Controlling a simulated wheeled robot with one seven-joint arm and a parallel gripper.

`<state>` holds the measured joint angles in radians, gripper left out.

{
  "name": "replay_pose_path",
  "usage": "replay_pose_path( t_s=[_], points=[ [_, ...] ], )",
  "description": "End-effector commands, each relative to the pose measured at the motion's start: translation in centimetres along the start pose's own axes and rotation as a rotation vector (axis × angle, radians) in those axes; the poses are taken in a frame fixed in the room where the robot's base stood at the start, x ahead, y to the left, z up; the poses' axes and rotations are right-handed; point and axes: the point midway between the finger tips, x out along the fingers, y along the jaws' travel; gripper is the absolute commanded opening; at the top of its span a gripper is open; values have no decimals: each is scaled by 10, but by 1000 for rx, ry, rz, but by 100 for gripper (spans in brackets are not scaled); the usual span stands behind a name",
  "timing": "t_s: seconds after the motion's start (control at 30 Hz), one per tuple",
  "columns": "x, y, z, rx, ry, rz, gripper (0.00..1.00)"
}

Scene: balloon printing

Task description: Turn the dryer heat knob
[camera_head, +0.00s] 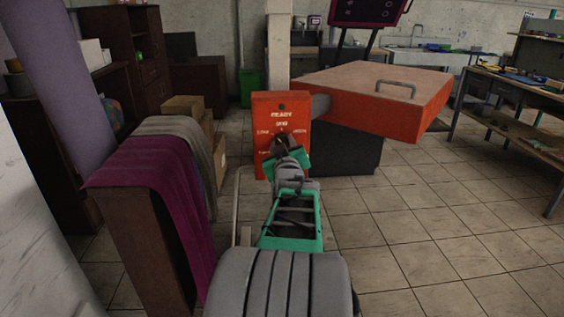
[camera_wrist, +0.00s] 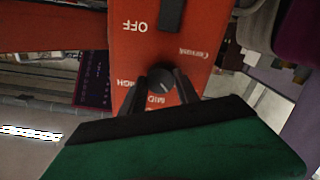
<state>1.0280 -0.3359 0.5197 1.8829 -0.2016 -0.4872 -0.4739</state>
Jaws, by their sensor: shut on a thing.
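The dryer's red control panel (camera_head: 268,108) stands ahead of me, with white lettering. The heat knob (camera_wrist: 161,79) is a round dark knob on the panel in the wrist view, with OFF, MID and HIGH lettering around it. My gripper (camera_wrist: 166,84) has its two dark fingers on either side of the knob and is shut on it. In the head view my gripper (camera_head: 280,146) reaches the panel's lower middle and hides the knob and some lettering. A dark switch (camera_wrist: 173,12) shows on the panel beside the OFF lettering.
The dryer's large red top (camera_head: 370,88) with a grey handle extends right of the panel. A dark cabinet (camera_head: 150,240) draped with purple cloth (camera_head: 150,180) stands close on the left. Boxes (camera_head: 184,105) sit behind it. The tiled floor (camera_head: 420,230) on the right is clear.

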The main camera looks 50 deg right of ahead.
Motion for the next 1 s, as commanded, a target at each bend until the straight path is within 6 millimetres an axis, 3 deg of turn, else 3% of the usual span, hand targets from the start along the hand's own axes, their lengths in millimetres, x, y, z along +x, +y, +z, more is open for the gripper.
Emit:
replay_pose_path(
  t_s=[0.4, 1.0],
  points=[
    [0, 0, 2, -255, 2, 3, 0],
    [0, 2, -1, -312, 1, 4, 0]
  ],
)
